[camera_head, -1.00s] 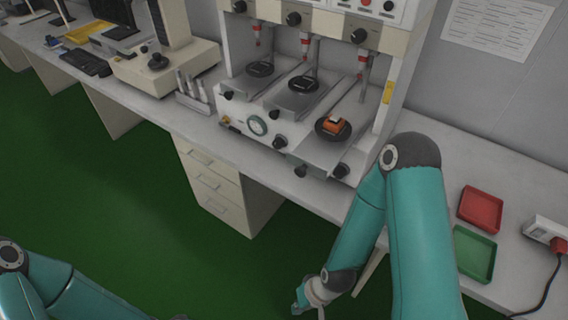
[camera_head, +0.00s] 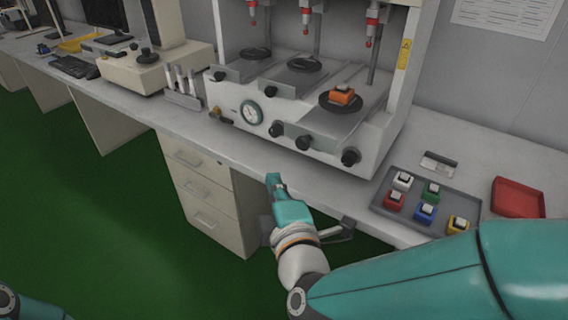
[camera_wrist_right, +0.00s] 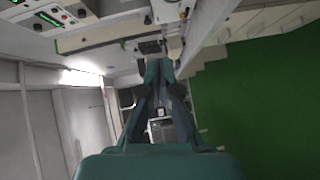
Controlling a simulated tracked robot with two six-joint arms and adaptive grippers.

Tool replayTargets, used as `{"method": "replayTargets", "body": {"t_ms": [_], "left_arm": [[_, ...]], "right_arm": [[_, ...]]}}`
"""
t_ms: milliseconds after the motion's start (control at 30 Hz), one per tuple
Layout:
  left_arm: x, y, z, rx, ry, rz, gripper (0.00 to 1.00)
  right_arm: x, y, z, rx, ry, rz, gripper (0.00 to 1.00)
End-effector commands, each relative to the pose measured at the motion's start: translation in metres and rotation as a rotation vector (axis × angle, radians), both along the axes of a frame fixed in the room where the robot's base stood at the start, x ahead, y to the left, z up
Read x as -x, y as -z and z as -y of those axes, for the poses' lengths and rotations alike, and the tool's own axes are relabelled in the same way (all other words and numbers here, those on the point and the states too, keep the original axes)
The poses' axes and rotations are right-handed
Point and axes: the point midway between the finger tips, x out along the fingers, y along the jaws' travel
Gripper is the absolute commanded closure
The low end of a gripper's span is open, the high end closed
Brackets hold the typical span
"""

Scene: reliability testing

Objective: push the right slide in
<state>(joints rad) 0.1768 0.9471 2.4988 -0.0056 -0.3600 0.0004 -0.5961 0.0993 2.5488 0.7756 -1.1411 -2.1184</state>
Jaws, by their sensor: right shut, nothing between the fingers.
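The test machine has three slides side by side. The right slide (camera_head: 328,119) sticks out further toward the front than the left slide (camera_head: 238,68) and the middle slide (camera_head: 291,79). It carries a dark round plate with an orange block (camera_head: 341,95) on it, and a black knob (camera_head: 303,143) is at its front end. My right gripper (camera_head: 273,181) is shut and empty, just in front of the bench edge, lower than the slide and apart from it. Its closed fingers also show in the wrist view (camera_wrist_right: 158,66). My left gripper is out of view.
A grey tray (camera_head: 381,207) with several coloured blocks lies right of the machine, beside a red tray (camera_head: 518,198). Other black knobs (camera_head: 350,157) and a gauge (camera_head: 251,112) line the machine's front. A drawer cabinet (camera_head: 205,195) stands below the bench.

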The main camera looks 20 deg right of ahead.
Motion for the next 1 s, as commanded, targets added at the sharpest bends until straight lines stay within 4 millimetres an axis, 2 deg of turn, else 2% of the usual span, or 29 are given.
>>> {"method": "replayTargets", "body": {"t_ms": [33,167,267,467,600,933,1000], "left_arm": [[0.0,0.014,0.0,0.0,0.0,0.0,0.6],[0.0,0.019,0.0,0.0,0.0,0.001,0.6],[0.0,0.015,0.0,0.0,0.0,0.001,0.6],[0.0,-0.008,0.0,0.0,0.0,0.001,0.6],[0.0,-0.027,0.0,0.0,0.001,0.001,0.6],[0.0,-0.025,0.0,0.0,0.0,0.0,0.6],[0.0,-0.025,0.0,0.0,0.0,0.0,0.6]], "right_arm": [[0.007,-0.002,0.002,0.041,0.01,0.034,1.0],[0.016,-0.016,0.008,0.125,0.039,0.069,1.0],[0.016,-0.022,0.01,0.149,0.048,0.075,1.0],[0.003,-0.026,0.012,0.158,0.052,0.072,1.0],[-0.011,-0.025,0.015,0.153,0.05,0.068,1.0],[-0.083,-0.02,0.024,0.148,0.05,0.074,1.0],[-0.09,-0.02,0.034,0.148,0.053,0.075,1.0]]}}
